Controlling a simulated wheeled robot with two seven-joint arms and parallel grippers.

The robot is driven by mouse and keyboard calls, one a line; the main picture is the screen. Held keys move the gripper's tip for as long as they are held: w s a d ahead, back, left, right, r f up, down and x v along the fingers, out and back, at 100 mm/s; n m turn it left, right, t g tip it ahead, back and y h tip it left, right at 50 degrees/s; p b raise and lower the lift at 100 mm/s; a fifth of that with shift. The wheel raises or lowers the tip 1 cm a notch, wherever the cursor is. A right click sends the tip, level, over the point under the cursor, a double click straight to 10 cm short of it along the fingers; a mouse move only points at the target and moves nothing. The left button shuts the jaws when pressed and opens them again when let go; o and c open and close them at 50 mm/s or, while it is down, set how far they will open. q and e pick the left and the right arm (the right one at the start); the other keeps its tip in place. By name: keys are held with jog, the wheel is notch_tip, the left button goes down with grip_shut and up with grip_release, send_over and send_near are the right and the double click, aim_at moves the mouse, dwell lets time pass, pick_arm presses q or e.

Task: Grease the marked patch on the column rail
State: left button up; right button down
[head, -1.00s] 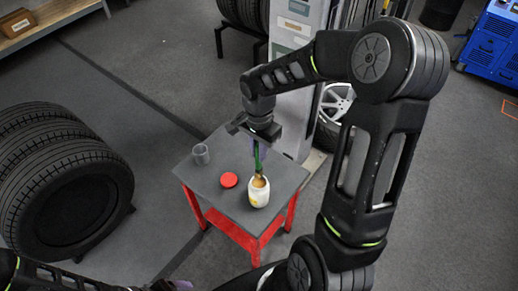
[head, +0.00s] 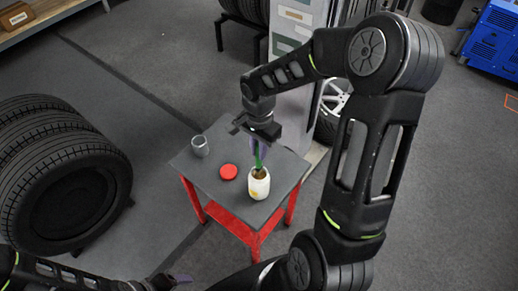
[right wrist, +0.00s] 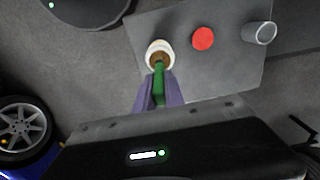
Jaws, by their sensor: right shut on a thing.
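My right gripper (head: 259,152) is shut on a green-handled brush (head: 259,160), held pointing down above the small table. The brush's brown bristle end is in the mouth of a white jar (head: 259,186) with a yellow mark. In the right wrist view the brush (right wrist: 159,85) reaches from between the purple fingers (right wrist: 159,100) into the open jar (right wrist: 151,47). The pale column (head: 290,30) with coloured labels stands behind my right arm; I cannot make out a marked patch on it. My left gripper (head: 180,279) shows only partly at the bottom edge; its opening is unclear.
The red-legged table (head: 222,194) also carries a red lid (head: 228,172) and a grey cup (head: 200,146). Large tyres (head: 65,185) stand at the left, and a wheel (head: 333,108) stands beside the column. A blue machine (head: 492,40) is at the upper right.

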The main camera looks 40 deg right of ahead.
jog(key=shift+f+b, duration=0.5)
dwell(0.6)
jog(key=shift+s+f, duration=0.1)
dwell(1.8)
jog(key=shift+r+p, duration=1.95)
jog(key=shift+r, duration=1.65)
